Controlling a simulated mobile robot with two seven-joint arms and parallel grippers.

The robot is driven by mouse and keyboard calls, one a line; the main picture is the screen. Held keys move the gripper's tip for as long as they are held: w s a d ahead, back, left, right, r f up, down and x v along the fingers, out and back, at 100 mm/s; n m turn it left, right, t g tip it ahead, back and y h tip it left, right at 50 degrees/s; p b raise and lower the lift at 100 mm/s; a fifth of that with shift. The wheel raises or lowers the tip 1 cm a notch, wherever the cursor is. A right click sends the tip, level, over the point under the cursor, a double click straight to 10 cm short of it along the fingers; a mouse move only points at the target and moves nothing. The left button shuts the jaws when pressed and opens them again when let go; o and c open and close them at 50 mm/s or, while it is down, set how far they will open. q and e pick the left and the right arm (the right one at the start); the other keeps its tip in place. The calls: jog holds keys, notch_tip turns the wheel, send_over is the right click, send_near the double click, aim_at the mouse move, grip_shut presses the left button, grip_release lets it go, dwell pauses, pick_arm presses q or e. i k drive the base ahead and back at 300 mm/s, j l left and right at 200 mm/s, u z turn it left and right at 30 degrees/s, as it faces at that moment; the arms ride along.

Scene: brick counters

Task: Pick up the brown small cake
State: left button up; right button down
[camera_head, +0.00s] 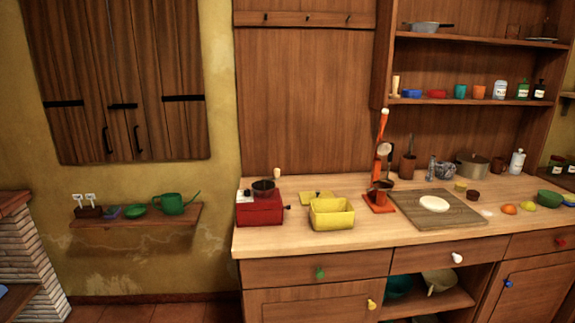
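A small dark brown round item (473,196), which looks like the brown small cake, sits on the wooden counter (330,240) in the right half of the view. It stands just behind the right part of the wooden board and is too small to make out in detail. A small yellow round item (460,186) is close behind it to the left. Neither of my grippers shows in this view.
A wooden board (415,215) with a white disc (433,204) lies in front. An orange press (379,197), yellow box (331,216) and red grinder (259,209) stand left. A pot (471,167) is behind; an orange fruit (508,209) and green bowl (550,199) are right.

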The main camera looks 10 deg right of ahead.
aim_at(472, 195)
jog(key=z, duration=1.6)
jog(key=i+l, duration=0.35)
jog(key=i+l+u, duration=0.1)
jog(key=i+l, duration=0.25)
jog(key=l, duration=0.15)
jog(key=i+l, duration=0.35)
jog(key=i+l+u, duration=0.1)
jog(key=i+l, duration=0.25)
jog(key=l, duration=0.2)
jog(key=i+l, duration=0.35)
jog(key=l, duration=0.15)
jog(key=i+l+u, duration=0.1)
jog(key=i+l, duration=0.2)
jog(key=l, duration=0.15)
